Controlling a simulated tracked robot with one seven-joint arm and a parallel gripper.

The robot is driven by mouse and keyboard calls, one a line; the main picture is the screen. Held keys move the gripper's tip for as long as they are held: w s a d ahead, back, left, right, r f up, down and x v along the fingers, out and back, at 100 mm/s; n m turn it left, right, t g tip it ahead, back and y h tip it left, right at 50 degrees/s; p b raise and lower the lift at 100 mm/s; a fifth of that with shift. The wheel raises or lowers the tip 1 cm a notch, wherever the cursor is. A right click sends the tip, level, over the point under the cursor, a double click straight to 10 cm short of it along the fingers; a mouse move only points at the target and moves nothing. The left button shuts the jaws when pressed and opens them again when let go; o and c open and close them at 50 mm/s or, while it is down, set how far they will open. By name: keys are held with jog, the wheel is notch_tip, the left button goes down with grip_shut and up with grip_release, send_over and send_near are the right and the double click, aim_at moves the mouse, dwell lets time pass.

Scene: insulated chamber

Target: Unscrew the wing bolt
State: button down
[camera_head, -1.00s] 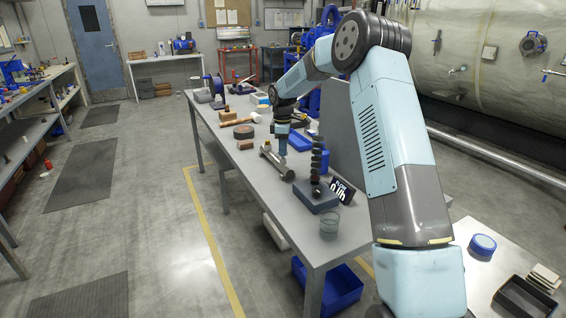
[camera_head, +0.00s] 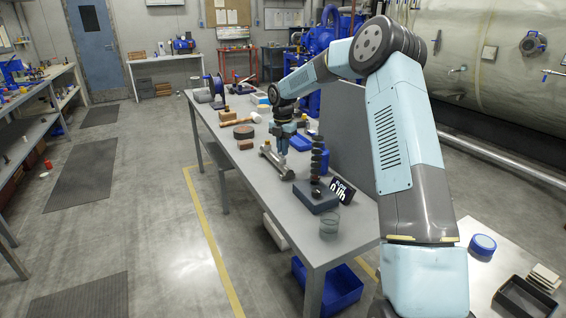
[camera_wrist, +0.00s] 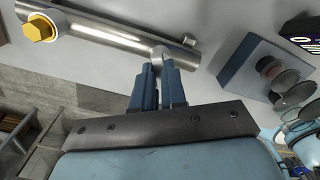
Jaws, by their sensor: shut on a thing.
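A metal cylinder (camera_head: 273,160) lies on the grey workbench (camera_head: 262,200). In the wrist view the cylinder (camera_wrist: 105,38) runs across the top, with a yellow hex head (camera_wrist: 40,29) at its left end. My gripper (camera_head: 283,152) points down at the cylinder from above. In the wrist view my gripper's blue fingers (camera_wrist: 160,67) are close together on a small silver piece, the wing bolt (camera_wrist: 160,53), at the cylinder's side. The fingers hide most of the bolt, and I cannot see its thread.
A tall grey panel (camera_head: 345,130) stands to the right.

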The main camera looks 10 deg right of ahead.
jog(key=shift+w+r, duration=0.1)
jog(key=shift+r, duration=0.05)
jog(key=c, duration=1.4)
grip_release()
jog(key=shift+r, duration=2.35)
